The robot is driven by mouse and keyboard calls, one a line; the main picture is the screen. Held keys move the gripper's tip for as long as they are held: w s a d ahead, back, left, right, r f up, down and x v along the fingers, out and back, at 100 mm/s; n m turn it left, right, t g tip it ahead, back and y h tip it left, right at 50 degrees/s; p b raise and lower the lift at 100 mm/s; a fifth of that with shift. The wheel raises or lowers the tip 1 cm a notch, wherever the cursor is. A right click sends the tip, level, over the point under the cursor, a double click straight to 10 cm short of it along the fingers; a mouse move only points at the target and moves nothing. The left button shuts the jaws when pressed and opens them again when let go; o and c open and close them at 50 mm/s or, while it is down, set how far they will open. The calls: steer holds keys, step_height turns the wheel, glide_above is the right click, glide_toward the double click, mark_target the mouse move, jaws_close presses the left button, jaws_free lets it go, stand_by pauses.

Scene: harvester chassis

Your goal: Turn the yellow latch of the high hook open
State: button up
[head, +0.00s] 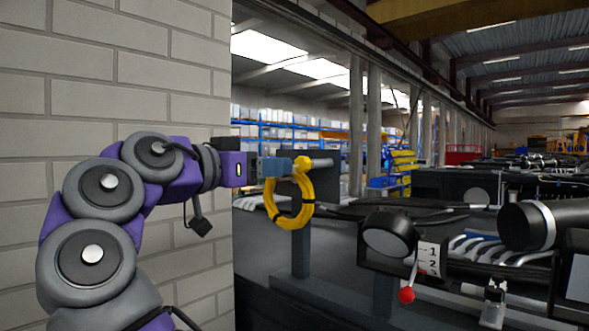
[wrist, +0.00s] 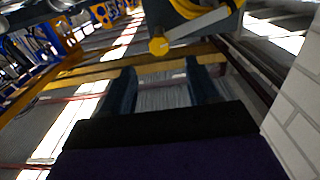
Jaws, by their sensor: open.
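The yellow latch (head: 302,163) sits on the light grey bar of the high hook (head: 322,162), near the middle of the head view. A yellow coil (head: 306,205) with dark ties hangs below it. My gripper (head: 284,167) comes in level from the left, its fingertips close to the latch; contact cannot be told. In the wrist view, my gripper (wrist: 160,68) is open, with nothing seen between its fingers. The latch's yellow knob (wrist: 158,46) shows just beyond the fingertips. The grey bar (wrist: 200,25) runs up and right from it, with part of the yellow coil (wrist: 190,8) above.
A pale brick wall (head: 110,80) stands close behind my arm on the left. A grey post (head: 300,245) stands below the coil. To the right are a black round housing (head: 388,238), a lever with a red knob (head: 407,295) and a numbered plate (head: 428,257).

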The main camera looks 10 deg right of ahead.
mark_target(299, 164)
steer(key=x, duration=0.6)
steer(key=shift+d, duration=0.15)
steer(key=shift+w+d, duration=0.3)
steer(key=shift+w, duration=0.4)
steer(key=shift+d, duration=0.5)
jaws_close()
